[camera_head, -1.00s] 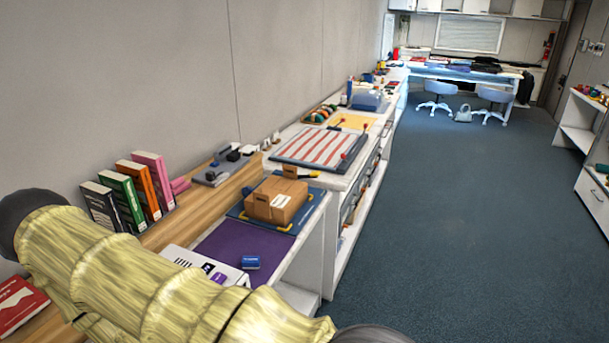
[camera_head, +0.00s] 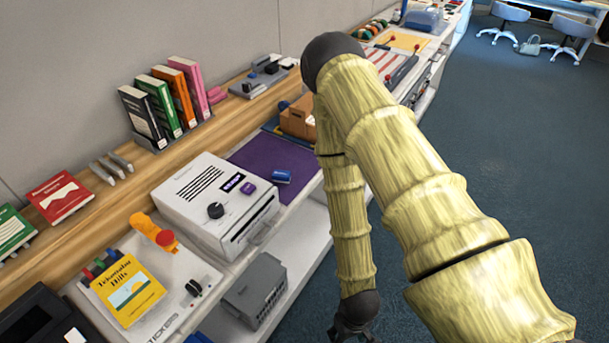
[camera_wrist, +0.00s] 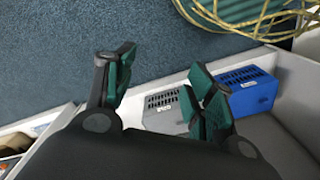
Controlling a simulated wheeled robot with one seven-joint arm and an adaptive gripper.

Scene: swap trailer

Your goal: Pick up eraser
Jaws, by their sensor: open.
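No object is plainly readable as an eraser. A small blue block with a light label (camera_head: 281,176) lies on the purple mat (camera_head: 252,158), right of the white printer-like box; it may be the eraser. A small pink block (camera_head: 217,95) lies beside the pink book; I cannot tell what it is. My gripper (camera_head: 354,331) hangs low at the bottom edge of the head view, off the counter's front and well below the blue block. In the wrist view my gripper (camera_wrist: 160,88) is open and empty, its green-padded fingers spread above floor and a low shelf.
The white box (camera_head: 215,205) stands on the counter. Books (camera_head: 160,105) line the back ledge. A yellow book (camera_head: 127,290) and orange tool (camera_head: 155,232) lie at front left. A grey box (camera_head: 255,290) stands on the lower shelf; a blue box (camera_wrist: 246,90) shows there too.

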